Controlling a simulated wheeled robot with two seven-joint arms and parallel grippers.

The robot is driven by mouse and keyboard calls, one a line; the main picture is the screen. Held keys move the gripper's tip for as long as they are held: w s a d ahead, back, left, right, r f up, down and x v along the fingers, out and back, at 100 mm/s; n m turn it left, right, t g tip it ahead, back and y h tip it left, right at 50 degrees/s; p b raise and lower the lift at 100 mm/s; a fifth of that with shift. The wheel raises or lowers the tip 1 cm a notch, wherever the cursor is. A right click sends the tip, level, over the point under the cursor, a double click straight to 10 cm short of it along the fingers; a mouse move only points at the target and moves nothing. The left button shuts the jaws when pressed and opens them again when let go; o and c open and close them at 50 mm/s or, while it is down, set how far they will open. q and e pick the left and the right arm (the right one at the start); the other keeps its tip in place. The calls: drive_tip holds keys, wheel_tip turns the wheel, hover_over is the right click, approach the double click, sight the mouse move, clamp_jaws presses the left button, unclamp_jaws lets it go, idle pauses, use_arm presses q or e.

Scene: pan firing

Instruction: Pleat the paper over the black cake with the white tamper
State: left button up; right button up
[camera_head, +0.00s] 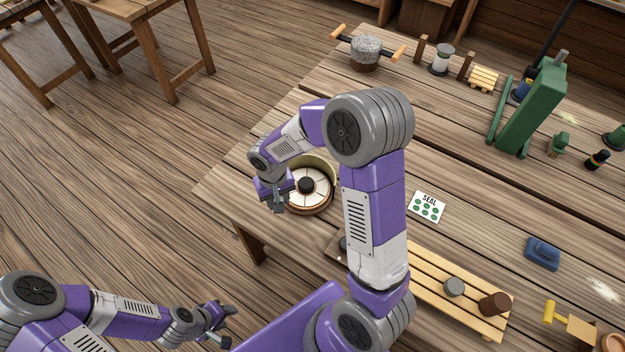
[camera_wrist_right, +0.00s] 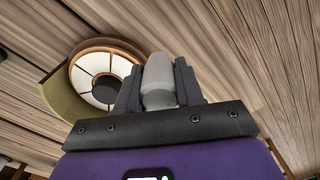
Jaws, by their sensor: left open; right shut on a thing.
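The black cake (camera_head: 306,185) lies in the middle of a white sheet of paper (camera_head: 319,184) marked with dark radial lines, inside a round wooden ring (camera_head: 309,210). In the right wrist view the cake (camera_wrist_right: 105,90) and paper (camera_wrist_right: 97,62) show left of the fingers. My right gripper (camera_head: 277,204) is at the left side of the ring. It is shut on the white tamper (camera_wrist_right: 158,74), whose rounded body stands out between the fingers, apart from the cake in the picture. Whether it touches the paper cannot be told. My left gripper (camera_head: 221,326) is open and empty, off the table at lower left.
An olive curved band (camera_head: 325,165) stands behind the ring. A SEAL card (camera_head: 427,206) lies to the right. A slatted rack (camera_head: 430,283) holds a grey and a brown piece. A green press (camera_head: 532,110) stands at the back right. My right arm hides part of the table.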

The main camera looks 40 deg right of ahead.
drive_tip(key=d+m, duration=0.2)
drive_tip(key=w+d+m, duration=0.1)
drive_tip(key=d+m, duration=0.1)
drive_tip(key=m, duration=0.1)
drive_tip(key=d+m+b, duration=0.1)
drive_tip(key=d+m, duration=0.2)
drive_tip(key=shift+w, duration=0.15)
drive_tip(key=shift+w+d+f, duration=0.1)
drive_tip(key=shift+d+f, duration=0.15)
drive_tip(key=shift+d, duration=0.05)
drive_tip(key=shift+w+d+f, duration=0.1)
drive_tip(key=shift+w+d, duration=0.15)
drive_tip(key=shift+d, duration=0.4)
drive_tip(key=shift+w+d+f, duration=0.1)
drive_tip(key=shift+w+d, duration=0.15)
drive_tip(key=shift+d, duration=0.35)
drive_tip(key=shift+f+b, duration=0.4)
drive_tip(key=shift+r, duration=0.15)
